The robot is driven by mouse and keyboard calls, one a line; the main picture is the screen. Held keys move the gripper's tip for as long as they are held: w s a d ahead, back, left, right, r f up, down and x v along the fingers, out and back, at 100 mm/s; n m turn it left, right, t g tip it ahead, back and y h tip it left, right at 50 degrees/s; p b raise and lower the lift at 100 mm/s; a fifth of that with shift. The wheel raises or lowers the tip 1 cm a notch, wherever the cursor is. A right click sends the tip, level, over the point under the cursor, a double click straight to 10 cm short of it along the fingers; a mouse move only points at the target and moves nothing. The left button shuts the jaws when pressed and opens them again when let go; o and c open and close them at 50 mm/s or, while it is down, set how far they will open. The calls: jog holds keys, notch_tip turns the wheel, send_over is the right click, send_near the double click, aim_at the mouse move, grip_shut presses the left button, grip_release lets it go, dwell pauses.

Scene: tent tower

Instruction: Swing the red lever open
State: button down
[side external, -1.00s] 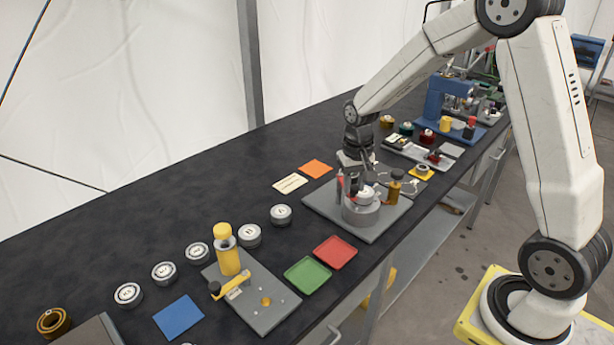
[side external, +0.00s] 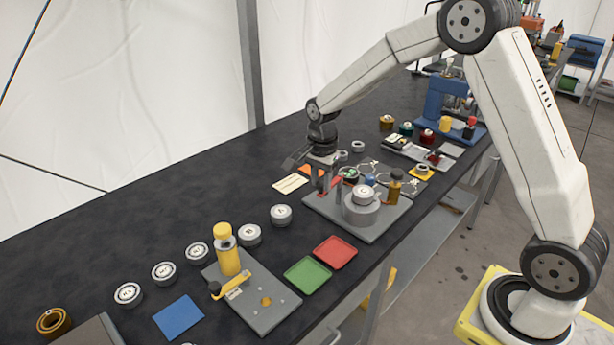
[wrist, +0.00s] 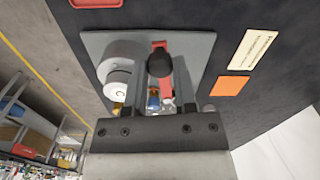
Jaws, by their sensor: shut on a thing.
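The red lever (side external: 334,183) is on a grey base plate (side external: 377,233), beside a grey cylinder (side external: 360,212) topped by a white-labelled disc. In the wrist view the red lever (wrist: 166,90) shows as a red bar with a black knob (wrist: 160,63) between my fingers. My gripper (side external: 322,186) is low at the plate's back left and is shut on the lever at its knob; it also shows in the wrist view (wrist: 160,70). The fingers partly hide the lever, and its pivot is not clear.
An amber bottle (side external: 395,189) stands on the plate's right side. An orange square (side external: 306,170) and a cream card (side external: 290,184) lie close to my gripper. Red (side external: 335,252) and green (side external: 308,275) trays lie in front. The dark table behind is clear.

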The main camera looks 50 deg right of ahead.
jog(key=shift+w+m, duration=0.75)
jog(key=shift+m, duration=0.15)
jog(key=shift+r, duration=0.1)
jog(key=shift+c, duration=2)
grip_release()
jog(key=shift+r, duration=0.1)
notch_tip(320, 180, up, 8)
jog(key=shift+f, duration=0.2)
jog(key=s+a+f+n+t, duration=0.1)
jog(key=s+a+f+n, duration=0.1)
jog(key=s+n, duration=0.7)
jog(key=s+a+f+n+t, duration=0.1)
jog(key=s+a+f+n, duration=0.2)
jog(key=s+n, duration=0.6)
notch_tip(320, 180, down, 2)
jog(key=shift+s+t, duration=0.3)
jog(key=shift+s, duration=0.75)
